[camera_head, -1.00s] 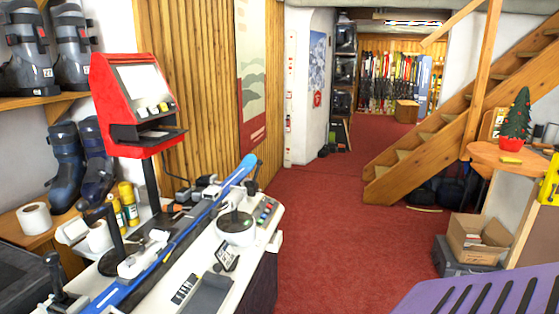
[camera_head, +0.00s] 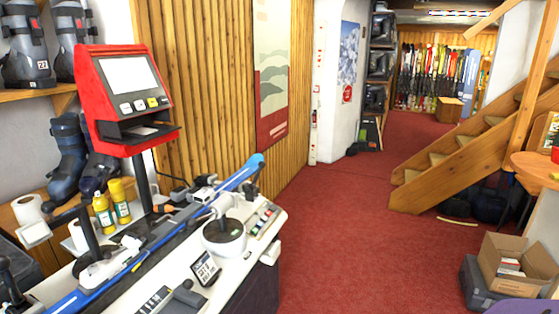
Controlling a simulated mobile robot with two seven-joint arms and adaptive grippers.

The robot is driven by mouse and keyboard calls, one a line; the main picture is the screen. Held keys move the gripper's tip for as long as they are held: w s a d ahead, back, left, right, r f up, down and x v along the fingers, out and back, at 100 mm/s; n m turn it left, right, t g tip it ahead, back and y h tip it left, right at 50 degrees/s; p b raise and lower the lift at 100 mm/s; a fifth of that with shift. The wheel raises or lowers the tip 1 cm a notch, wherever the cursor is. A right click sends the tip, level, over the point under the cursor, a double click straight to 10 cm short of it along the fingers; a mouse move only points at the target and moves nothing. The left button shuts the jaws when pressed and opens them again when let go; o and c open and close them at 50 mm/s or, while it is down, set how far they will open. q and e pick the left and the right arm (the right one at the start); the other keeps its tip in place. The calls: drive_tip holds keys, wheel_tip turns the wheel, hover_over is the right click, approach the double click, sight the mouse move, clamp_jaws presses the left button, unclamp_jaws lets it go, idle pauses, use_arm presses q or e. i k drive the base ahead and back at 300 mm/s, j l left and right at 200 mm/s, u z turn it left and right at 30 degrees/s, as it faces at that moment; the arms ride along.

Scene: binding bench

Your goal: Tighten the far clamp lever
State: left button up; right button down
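A blue ski (camera_head: 172,232) lies along the white bench (camera_head: 262,236), running from the lower left to the upper right. A black lever (camera_head: 254,176) stands near the ski's far tip and looks like the far clamp lever; whether it is tight cannot be told. Another black lever (camera_head: 88,236) rises beside the ski nearer to me. A third black lever (camera_head: 10,284) shows at the lower left edge, partly cut off. Neither of my grippers is in view.
A red screen unit (camera_head: 126,98) stands on a post behind the ski. Glue bottles (camera_head: 120,202), a white pot (camera_head: 224,238) and a small display (camera_head: 205,268) are on the bench. A cardboard box (camera_head: 515,264) sits at the right.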

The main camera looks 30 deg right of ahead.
sight(261, 164)
drive_tip(key=i+l, duration=0.1)
drive_tip(key=l, duration=0.25)
drive_tip(key=i+l+z, duration=0.1)
drive_tip(key=l, duration=0.3)
drive_tip(key=i+l, duration=0.1)
drive_tip(key=l, duration=0.25)
drive_tip(key=i+l+z, duration=0.25)
drive_tip(key=i+l, duration=0.55)
drive_tip(key=l, duration=0.15)
